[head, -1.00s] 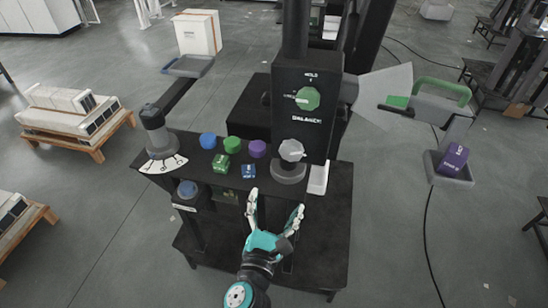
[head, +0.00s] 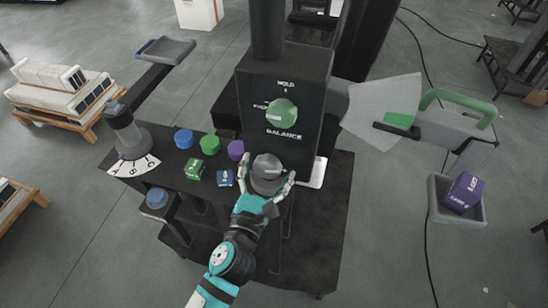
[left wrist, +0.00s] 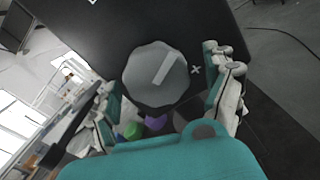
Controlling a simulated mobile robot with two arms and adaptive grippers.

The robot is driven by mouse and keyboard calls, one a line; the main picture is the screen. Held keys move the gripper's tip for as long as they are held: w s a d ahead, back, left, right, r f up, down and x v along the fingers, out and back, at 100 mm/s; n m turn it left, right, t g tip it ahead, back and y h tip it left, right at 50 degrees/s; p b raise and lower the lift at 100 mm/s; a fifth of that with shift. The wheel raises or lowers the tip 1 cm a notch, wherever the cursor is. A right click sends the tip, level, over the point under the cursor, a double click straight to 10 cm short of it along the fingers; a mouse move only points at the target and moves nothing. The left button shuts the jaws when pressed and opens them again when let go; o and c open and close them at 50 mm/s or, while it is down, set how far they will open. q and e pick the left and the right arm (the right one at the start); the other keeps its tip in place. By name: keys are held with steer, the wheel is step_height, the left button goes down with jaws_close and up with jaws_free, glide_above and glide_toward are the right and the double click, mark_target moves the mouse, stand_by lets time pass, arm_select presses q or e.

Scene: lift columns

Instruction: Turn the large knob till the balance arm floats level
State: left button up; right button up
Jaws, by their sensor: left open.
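The large grey knob (head: 267,172) sits low on the front of the black column (head: 285,100). The balance arm (head: 445,130) extends right from the column past a pale fan-shaped plate (head: 375,108). It has a green handle and a tray (head: 440,208) holding a purple block (head: 463,191).
A green knob (head: 282,112) is above, between the HOLD and BALANCE labels. Blue, green and purple round caps (head: 209,144) and small green and blue blocks (head: 195,170) are on the black shelf to the left, beside a grey lever (head: 124,125) with a lettered scale.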

arm_select(q)
steer(key=shift+s+a+r, duration=0.1)
steer(key=shift+s+a, duration=0.05)
steer(key=shift+a, duration=0.05)
steer(key=shift+c, duration=1.1)
steer(key=shift+d, duration=0.1)
steer(key=c, duration=1)
arm_select(e)
steer(key=shift+s+a, duration=0.15)
steer(key=shift+s, duration=0.05)
steer(key=shift+r, duration=0.15)
